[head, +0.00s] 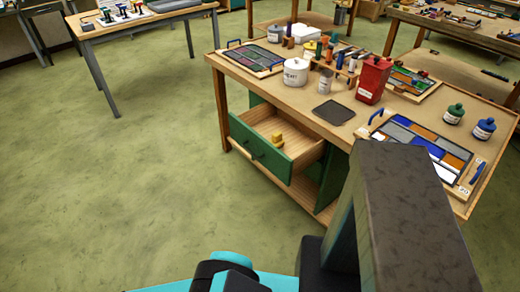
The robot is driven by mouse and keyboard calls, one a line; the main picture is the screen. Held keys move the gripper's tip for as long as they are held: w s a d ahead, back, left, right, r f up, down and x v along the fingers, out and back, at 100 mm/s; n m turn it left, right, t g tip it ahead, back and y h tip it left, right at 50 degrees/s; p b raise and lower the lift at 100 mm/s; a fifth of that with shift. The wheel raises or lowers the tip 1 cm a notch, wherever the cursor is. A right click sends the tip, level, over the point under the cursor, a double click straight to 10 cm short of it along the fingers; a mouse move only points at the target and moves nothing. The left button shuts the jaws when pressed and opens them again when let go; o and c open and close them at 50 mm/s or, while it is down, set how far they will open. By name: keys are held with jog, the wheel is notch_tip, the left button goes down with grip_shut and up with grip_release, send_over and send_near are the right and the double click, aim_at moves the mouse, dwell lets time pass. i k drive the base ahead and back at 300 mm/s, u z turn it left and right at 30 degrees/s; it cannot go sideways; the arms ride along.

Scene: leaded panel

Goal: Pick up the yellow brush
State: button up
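A small yellow object (277,138) lies in the open green drawer (262,152) of the wooden workbench. It looks like a blocky piece with a raised part, and it is too small to tell for sure that it is the yellow brush. Nothing is seen touching it except the drawer floor. My arm's dark and cyan links fill the lower right foreground and hide part of the bench front. My gripper is not in view.
The workbench top (300,100) carries a white pot (294,73), a red can (373,80), a dark square pad (333,113), leaded panels (425,146) and several bottles. Another table (130,22) stands at the back left. The green floor (130,190) left of the bench is clear.

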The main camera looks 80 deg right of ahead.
aim_at(276, 140)
jog(key=u, duration=0.35)
jog(key=k, duration=1.95)
jog(key=z, duration=0.5)
jog(key=i, duration=0.8)
jog(key=z, duration=0.05)
